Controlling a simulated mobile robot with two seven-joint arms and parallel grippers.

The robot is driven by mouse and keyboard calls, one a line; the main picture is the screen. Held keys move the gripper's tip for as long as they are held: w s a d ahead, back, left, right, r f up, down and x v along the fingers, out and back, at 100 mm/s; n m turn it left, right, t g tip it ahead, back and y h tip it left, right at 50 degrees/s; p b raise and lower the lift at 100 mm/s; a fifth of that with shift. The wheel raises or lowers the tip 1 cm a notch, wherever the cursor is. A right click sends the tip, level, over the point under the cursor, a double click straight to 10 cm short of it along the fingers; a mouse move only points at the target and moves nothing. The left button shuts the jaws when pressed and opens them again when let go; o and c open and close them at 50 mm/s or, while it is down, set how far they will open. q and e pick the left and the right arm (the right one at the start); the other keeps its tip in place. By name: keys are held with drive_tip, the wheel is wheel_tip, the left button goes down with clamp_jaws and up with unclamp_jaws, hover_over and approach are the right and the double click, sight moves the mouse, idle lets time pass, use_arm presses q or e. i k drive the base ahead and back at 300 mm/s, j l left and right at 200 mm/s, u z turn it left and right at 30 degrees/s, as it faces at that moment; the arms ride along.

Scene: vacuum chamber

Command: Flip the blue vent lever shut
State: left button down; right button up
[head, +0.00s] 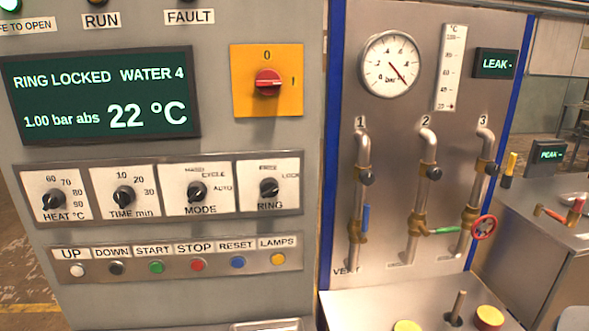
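The blue vent lever (366,217) is a short handle on the brass valve (357,232) of pipe 1 (360,180), the leftmost of three pipes on the steel panel. The lever points up, roughly in line with the pipe. A partly readable label, "VENT" (346,271), is at the foot of this pipe. Neither of my grippers is in the head view, and nothing covers the lever.
Pipe 2 has a green lever (444,231) lying sideways; pipe 3 has a red handwheel (484,227). A pressure gauge (390,65) is above. The control panel (312,120) stands left. A steel ledge (365,304) below carries yellow-topped knobs (489,317) and an upright peg (457,306).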

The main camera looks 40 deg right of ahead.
sight(365, 218)
drive_tip(key=z, duration=0.4)
drive_tip(key=l+z, duration=0.1)
drive_tip(key=z, duration=0.25)
drive_tip(key=l+z, duration=0.1)
drive_tip(key=z, duration=0.7)
drive_tip(key=k+l, duration=0.05)
